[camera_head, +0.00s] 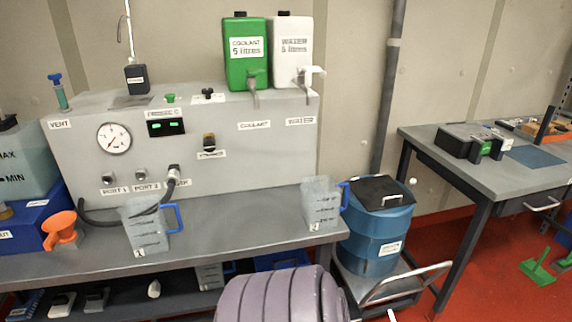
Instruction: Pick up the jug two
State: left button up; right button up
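Two clear measuring jugs with blue handles stand upright on the grey bench (235,217). One jug (146,230) is at the left-centre, in front of the panel's ports. The other jug (321,204) is at the bench's right end, below the WATER label. Each has a small white tag low on its front; the numbers are too small to read surely, so I cannot tell which is jug two. Neither of my grippers is in view.
A grey panel (240,150) with a gauge backs the bench, with green coolant (246,72) and white water (291,75) containers above. An orange funnel (60,229) is left. A blue drum (378,230) on a trolley stands right of the bench. Clear bench lies between the jugs.

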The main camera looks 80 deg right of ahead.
aim_at(321, 195)
jog(key=z, duration=3)
